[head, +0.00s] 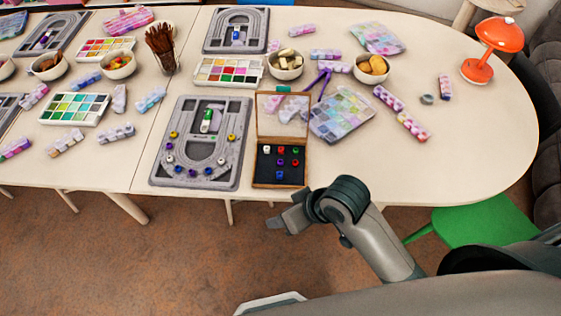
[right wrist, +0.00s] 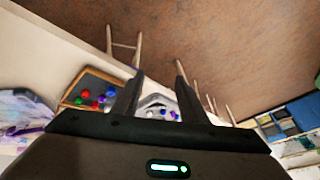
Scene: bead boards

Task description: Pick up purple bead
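Red, green, white and blue beads lie in the same box. The box also shows at left in the right wrist view (right wrist: 72,92), where its beads are too small to tell purple from blue. My right gripper (head: 282,215) is in front of the table edge, just nearer than the box and apart from it. In the right wrist view its two fingers (right wrist: 157,82) are spread and nothing is between them. My left gripper is not in view.
A grey bead board (head: 158,165) with several beads stands left of the box. A paint-coloured tray (head: 200,77) and bowls (head: 285,72) stand behind. A pastel bead case (head: 340,115) lies right of the box. An orange lamp (head: 480,70) stands at far right.

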